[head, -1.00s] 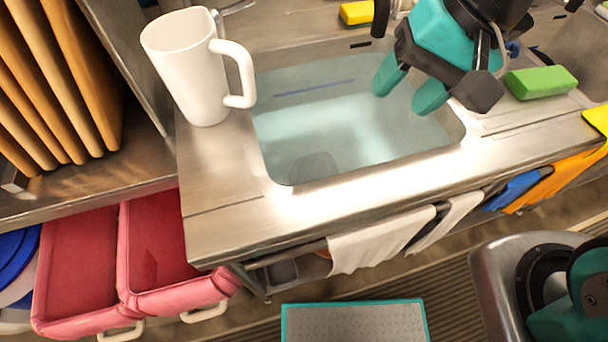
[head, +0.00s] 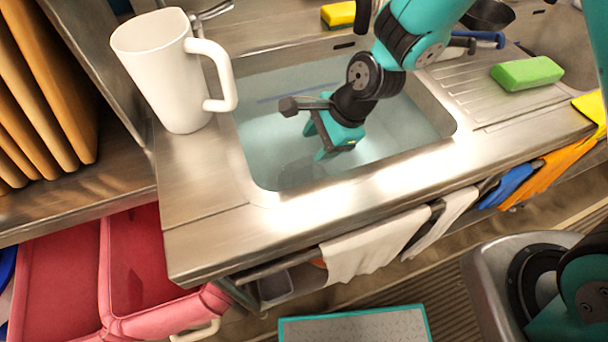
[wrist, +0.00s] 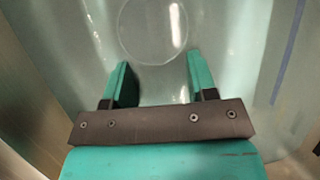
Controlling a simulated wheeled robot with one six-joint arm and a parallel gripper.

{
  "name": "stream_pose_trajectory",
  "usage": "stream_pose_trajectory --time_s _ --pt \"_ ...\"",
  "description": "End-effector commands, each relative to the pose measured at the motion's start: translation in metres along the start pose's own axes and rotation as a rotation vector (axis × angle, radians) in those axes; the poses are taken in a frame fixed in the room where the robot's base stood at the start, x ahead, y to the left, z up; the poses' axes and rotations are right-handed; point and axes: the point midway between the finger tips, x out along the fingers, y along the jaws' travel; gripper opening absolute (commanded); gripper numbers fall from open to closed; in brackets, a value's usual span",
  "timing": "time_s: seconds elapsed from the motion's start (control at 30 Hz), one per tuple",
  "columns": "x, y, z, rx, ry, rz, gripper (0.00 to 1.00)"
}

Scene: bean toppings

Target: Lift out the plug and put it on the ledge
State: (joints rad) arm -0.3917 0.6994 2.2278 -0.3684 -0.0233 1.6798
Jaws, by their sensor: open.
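My gripper (head: 317,142) is open and empty, pointing down inside the sink basin (head: 262,165), which holds clear, pale water. In the wrist view, my two teal fingers (wrist: 158,64) are spread apart. A faint, pale round outline (wrist: 152,30) shows on the basin floor just beyond the fingertips, apart from them. It may be the plug, but the water and glare blur it. In the head view I cannot make out the plug. The steel ledge (head: 210,205) runs along the left and front of the basin.
A tall white jug (head: 165,75) stands on the ledge at the basin's left. A green sponge (head: 527,73) lies on the drainboard at the right. A yellow sponge (head: 338,15) sits at the back. Cloths (head: 375,243) hang on the front rail. The front-left steel is clear.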

Motion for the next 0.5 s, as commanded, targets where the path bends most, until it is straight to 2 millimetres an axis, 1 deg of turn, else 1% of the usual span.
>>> stream_pose_trajectory --time_s 0.03,0.1,0.27,0.5 --pt "0.008 0.0 0.0 -0.001 0.0 0.002 0.52" --pt "0.015 0.0 0.0 -0.001 0.0 0.001 0.52" --pt "0.024 0.0 0.0 -0.001 0.0 0.0 0.52" --pt "0.059 0.002 -0.002 -0.001 0.0 0.002 0.52"
